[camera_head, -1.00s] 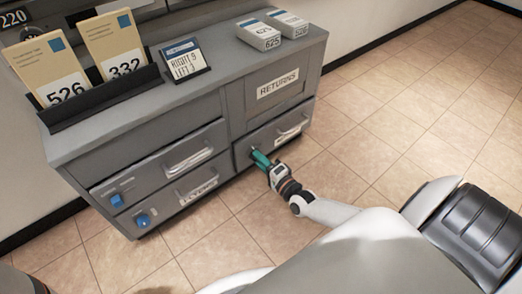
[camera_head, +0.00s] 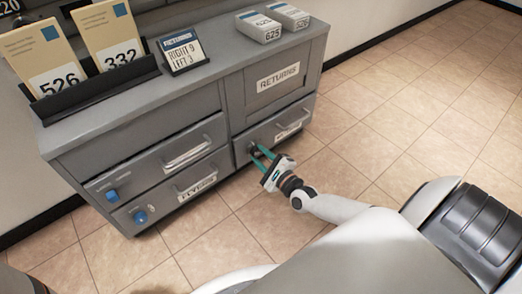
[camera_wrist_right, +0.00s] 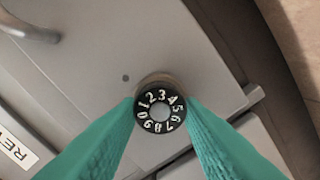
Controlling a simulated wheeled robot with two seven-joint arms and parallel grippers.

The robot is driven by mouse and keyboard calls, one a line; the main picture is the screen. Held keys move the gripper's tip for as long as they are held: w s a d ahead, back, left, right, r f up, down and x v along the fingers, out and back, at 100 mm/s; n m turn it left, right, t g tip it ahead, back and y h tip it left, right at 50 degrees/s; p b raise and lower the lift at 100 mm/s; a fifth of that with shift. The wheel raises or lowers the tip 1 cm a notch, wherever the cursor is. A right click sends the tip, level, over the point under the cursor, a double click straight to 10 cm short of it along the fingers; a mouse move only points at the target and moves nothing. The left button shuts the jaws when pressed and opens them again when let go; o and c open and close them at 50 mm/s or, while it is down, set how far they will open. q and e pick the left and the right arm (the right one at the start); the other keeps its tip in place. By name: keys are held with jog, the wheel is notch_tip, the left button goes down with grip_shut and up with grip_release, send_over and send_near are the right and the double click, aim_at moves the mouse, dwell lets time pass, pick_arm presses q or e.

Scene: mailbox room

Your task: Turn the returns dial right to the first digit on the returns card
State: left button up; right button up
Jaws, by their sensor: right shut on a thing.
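The returns card (camera_head: 184,53) stands on the cabinet top and reads "RIGHT 9" above "LEFT 3". The returns dial (camera_wrist_right: 160,112) is a black ring with white digits and a grey centre, on the front of the lower right drawer. The mark dot (camera_wrist_right: 126,77) on the drawer face lies up and left of it, roughly facing the gap between 1 and 2. My right gripper (camera_head: 259,152) is at this drawer, its two green fingers on opposite sides of the dial and shut on it. My left gripper is out of view.
A RETURNS label (camera_head: 278,77) is on the upper right panel. Open tiled floor lies to the right.

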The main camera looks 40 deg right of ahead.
jog(key=shift+m, duration=0.4)
jog(key=o, duration=1)
jog(key=s+d+p, duration=0.1)
jog(key=s+p, duration=0.4)
jog(key=s, duration=0.7)
jog(key=shift+p, duration=0.35)
